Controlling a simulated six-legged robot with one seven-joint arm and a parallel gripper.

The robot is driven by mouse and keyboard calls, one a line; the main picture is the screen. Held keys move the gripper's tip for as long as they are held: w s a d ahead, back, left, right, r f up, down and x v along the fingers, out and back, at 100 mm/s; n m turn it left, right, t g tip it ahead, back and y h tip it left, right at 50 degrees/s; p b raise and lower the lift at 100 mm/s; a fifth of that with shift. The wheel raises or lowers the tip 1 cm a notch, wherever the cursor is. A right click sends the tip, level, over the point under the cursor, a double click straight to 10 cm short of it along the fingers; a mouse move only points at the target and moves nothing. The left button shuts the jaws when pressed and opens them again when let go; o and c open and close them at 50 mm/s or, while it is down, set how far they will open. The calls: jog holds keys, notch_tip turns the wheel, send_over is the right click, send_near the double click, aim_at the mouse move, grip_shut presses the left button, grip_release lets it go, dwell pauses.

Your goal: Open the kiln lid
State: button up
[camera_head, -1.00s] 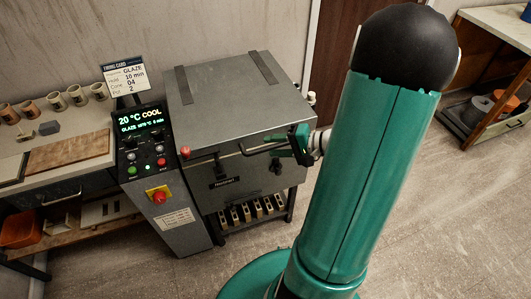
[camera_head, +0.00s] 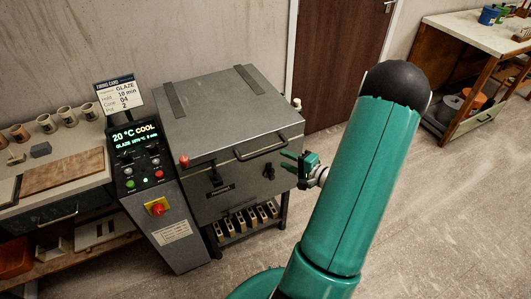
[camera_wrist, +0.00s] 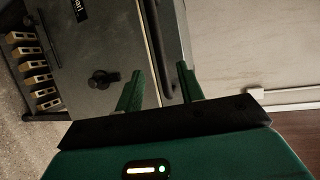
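The grey kiln (camera_head: 240,195) stands against the wall with its flat lid (camera_head: 225,108) shut. A dark bar handle (camera_head: 262,150) runs along the lid's front edge; it also shows in the wrist view (camera_wrist: 157,45). A lever with a red ball (camera_head: 184,161) sits at the lid's front left. My gripper (camera_head: 288,161) is just right of the handle's right end, its green fingers pointing left. In the wrist view my gripper (camera_wrist: 158,84) has its fingers apart, and the handle's near end appears between them. I cannot tell if they touch it.
A control panel (camera_head: 142,170) left of the kiln reads 20 °C COOL, with a firing card (camera_head: 120,93) above it. A bench (camera_head: 85,170) with several cups is farther left. A dark knob (camera_wrist: 103,79) is on the kiln front. The floor (camera_head: 420,220) at right is clear.

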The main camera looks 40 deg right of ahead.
aim_at(267, 151)
jog(key=x, duration=0.9)
jog(key=shift+w+a, duration=0.1)
jog(key=shift+w, duration=0.05)
grip_shut()
